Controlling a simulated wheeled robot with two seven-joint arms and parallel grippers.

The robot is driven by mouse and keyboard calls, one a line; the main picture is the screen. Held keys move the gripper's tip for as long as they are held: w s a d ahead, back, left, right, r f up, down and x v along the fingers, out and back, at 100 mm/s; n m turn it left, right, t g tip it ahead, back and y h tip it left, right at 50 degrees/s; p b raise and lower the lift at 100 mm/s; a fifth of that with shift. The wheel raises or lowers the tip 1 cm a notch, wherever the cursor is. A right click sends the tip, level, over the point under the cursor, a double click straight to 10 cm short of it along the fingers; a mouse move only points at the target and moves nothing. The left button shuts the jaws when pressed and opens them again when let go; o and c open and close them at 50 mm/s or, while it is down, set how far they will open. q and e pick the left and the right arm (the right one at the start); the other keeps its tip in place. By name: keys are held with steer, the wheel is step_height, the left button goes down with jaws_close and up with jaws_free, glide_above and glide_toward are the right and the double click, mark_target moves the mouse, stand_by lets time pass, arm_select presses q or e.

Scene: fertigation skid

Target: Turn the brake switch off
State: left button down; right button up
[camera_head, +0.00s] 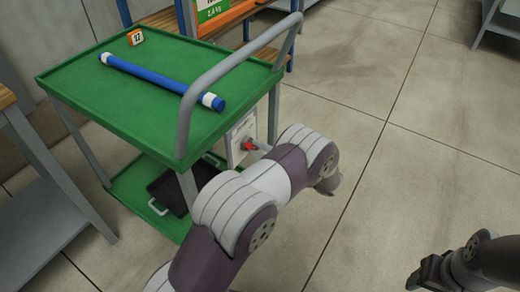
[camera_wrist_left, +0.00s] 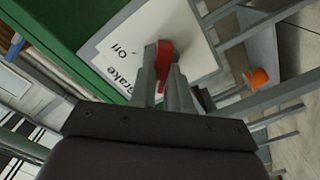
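The brake switch (camera_head: 249,146) is a small red handle on a white panel (camera_head: 238,136) at the near end of the green cart. In the left wrist view the red handle (camera_wrist_left: 164,58) stands by the printed words "Brake" and "Off". My left gripper (camera_wrist_left: 163,76) has its two grey fingers on either side of the handle, close against it. In the head view a grey fingertip (camera_head: 262,146) shows beside the red handle, and my arm hides most of the gripper. My right gripper (camera_head: 422,275) is dark, at lower right, away from the cart; its finger gap is unclear.
The green cart (camera_head: 90,88) carries a blue tube (camera_head: 155,79) and an orange block (camera_head: 135,37). Its grey push handle (camera_head: 205,85) rises near the panel. A black tray (camera_head: 170,187) sits on the lower shelf. The floor to the right is clear.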

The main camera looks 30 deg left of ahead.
arm_select(q)
steer(key=shift+r, duration=0.1)
steer(key=m+p, duration=0.2)
steer(key=m, duration=0.1)
steer(key=shift+r+m+p, duration=0.1)
steer(key=shift+m+p, duration=0.25)
steer(key=shift+m, duration=0.05)
steer(key=m+p, duration=0.2)
steer(key=m, duration=0.2)
steer(key=shift+w+m, duration=0.1)
steer(key=shift+m, duration=0.2)
steer(key=m+p, duration=0.1)
steer(key=m, duration=0.3)
steer(key=shift+m, duration=0.3)
steer(key=m, duration=0.2)
steer(key=m+p, duration=0.1)
steer(key=m, duration=0.1)
steer(key=shift+f+m, duration=0.2)
steer(key=shift+m, duration=0.5)
steer(key=c, duration=1.1)
jaws_free()
steer(key=shift+w, duration=0.1)
